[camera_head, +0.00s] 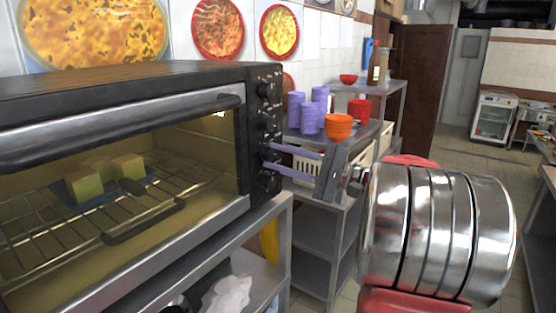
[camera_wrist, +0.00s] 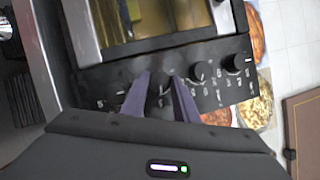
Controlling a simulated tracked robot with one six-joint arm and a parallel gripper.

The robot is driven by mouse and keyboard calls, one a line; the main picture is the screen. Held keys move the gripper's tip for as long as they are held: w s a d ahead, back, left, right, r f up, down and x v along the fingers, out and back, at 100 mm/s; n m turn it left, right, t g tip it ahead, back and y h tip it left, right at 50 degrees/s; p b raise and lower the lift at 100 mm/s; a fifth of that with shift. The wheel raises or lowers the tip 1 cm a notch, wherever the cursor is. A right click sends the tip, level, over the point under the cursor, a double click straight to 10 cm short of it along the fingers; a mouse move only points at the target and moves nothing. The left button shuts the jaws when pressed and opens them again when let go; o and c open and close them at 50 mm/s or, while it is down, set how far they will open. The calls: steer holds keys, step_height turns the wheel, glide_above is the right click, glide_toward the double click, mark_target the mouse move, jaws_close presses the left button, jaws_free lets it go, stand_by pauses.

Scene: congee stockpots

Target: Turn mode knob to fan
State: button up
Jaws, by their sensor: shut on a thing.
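The black oven (camera_head: 120,90) stands at the left with its glass door shut. Its control panel carries a column of several black knobs; the labels are too small to read. My gripper (camera_head: 268,158) reaches the panel from the right with two purple fingers. In the wrist view, my gripper (camera_wrist: 162,82) is shut on the third knob from the top (camera_wrist: 160,86), one finger on each side. The neighbouring knob above it (camera_wrist: 200,72) and the top knob (camera_wrist: 235,63) are free, as is the bottom knob (camera_wrist: 118,100). I cannot tell which setting the held knob points to.
Inside the oven, yellow blocks (camera_head: 121,166) sit on a wire rack. Purple cups (camera_head: 310,117) and orange bowls (camera_head: 339,126) stand on a counter behind my gripper. A metal shelf (camera_head: 262,222) is under the oven. Floor is open at the back right.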

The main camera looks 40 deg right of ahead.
steer(key=shift+d+f, duration=0.1)
steer(key=shift+f, duration=0.15)
steer(key=o, duration=1.1)
steer(key=shift+r, duration=0.1)
steer(key=shift+c, duration=0.2)
steer(key=v, duration=1.3)
steer(key=shift+s+d, duration=0.2)
steer(key=shift+s, duration=0.1)
